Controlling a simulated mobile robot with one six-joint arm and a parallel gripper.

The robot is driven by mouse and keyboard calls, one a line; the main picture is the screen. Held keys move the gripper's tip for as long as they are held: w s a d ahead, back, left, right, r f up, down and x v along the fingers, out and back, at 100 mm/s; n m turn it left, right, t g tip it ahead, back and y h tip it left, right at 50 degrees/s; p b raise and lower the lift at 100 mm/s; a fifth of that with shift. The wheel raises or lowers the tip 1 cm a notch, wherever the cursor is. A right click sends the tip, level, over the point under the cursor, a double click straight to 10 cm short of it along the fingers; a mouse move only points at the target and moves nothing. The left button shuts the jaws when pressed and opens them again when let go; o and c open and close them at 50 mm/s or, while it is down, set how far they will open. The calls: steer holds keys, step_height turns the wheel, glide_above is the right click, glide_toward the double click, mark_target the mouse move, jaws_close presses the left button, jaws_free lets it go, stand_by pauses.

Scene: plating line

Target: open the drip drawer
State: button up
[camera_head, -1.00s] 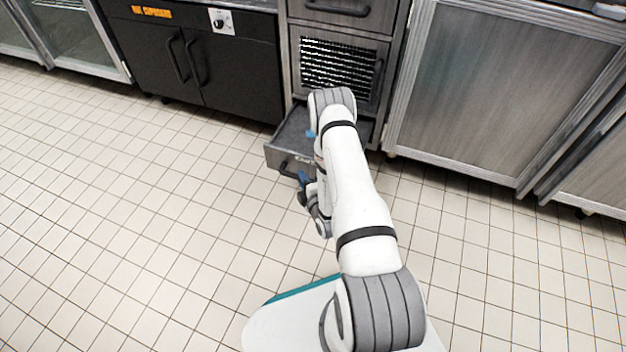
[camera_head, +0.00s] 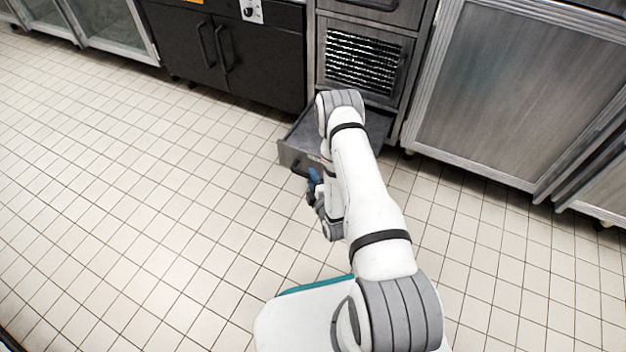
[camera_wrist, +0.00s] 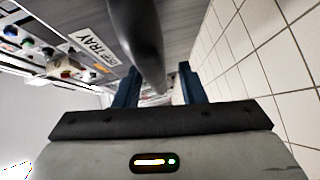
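The drip drawer (camera_head: 292,152) is the low grey drawer under the vented panel. It stands pulled out from the cabinet, with its open inside partly hidden by my arm. Its front carries a dark handle (camera_head: 300,169). In the wrist view the handle (camera_wrist: 136,35) is a thick dark bar close to the camera, beside a "DRIP TRAY" label (camera_wrist: 92,48). My gripper (camera_head: 314,180) is at the drawer front, close to the handle. Its blue fingers (camera_wrist: 160,88) are apart, with the bar's far end showing between them and a gap on the right. Contact cannot be told.
A black two-door cabinet (camera_head: 240,60) stands to the left of the drawer unit. A large steel cabinet (camera_head: 520,90) stands to its right. The vented panel (camera_head: 362,62) is above the drawer. The tiled floor (camera_head: 160,210) is clear in front and to the left.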

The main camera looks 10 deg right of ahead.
steer(key=shift+r, duration=0.1)
steer(key=s+p, duration=0.1)
steer(key=s, duration=0.1)
steer(key=s+p, duration=0.1)
steer(key=s, duration=0.2)
steer(key=s+r+p, duration=0.1)
steer(key=s, duration=0.1)
steer(key=shift+s+d, duration=0.3)
steer(key=shift+d, duration=0.1)
